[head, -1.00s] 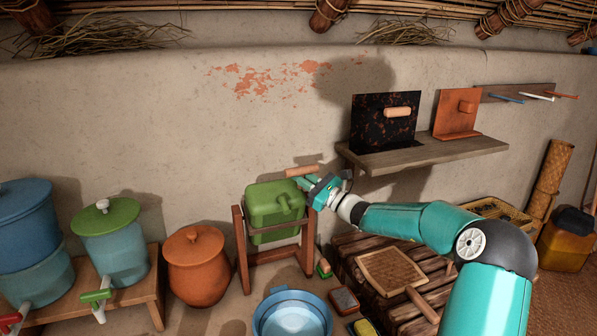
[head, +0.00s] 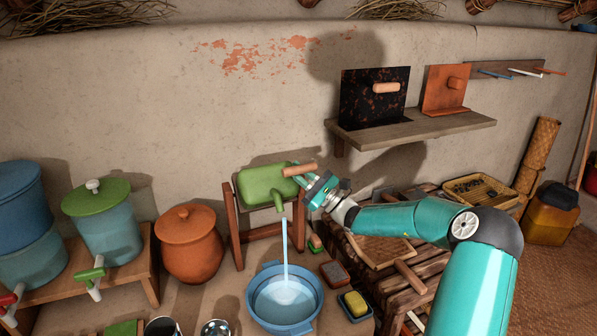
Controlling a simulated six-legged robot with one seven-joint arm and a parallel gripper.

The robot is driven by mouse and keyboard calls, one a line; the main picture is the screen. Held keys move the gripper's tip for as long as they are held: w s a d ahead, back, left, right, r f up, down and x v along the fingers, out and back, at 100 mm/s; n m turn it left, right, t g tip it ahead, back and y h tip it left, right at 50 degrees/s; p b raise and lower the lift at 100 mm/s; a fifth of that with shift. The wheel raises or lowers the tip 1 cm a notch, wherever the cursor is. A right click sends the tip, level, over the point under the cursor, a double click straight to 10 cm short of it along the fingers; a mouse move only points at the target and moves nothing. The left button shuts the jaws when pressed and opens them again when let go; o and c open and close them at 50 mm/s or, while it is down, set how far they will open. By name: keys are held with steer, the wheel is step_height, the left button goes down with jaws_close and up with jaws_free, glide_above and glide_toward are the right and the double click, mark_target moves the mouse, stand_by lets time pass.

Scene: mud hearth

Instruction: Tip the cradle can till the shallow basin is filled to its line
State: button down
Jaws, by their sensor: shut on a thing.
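The cradle can (head: 262,184) is a green can held in a wooden cradle stand (head: 234,232) in the middle of the head view. It is tipped forward, its spout pointing down. A stream of water falls from the spout into the shallow basin (head: 257,300). The basin is blue and round, standing below and in front of the stand, with pale water in it. I cannot make out its fill line. My gripper (head: 305,172) is at the can's upper right, shut on the can's wooden handle (head: 299,169).
A clay pot (head: 191,243) and two tapped water vessels stand at left. A yellow sponge in a dark dish (head: 355,304) and a reddish block (head: 334,273) lie right of the basin. A slatted wooden rack (head: 372,282) is under my arm. A wall shelf (head: 412,132) is above it.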

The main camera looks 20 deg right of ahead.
steer(key=shift+f, duration=0.2)
steer(key=c, duration=1.6)
jaws_free()
steer(key=shift+a, duration=0.1)
steer(key=shift+o, duration=0.5)
steer(key=shift+r, duration=0.1)
steer(key=v, duration=1.4)
steer(key=shift+w, duration=0.1)
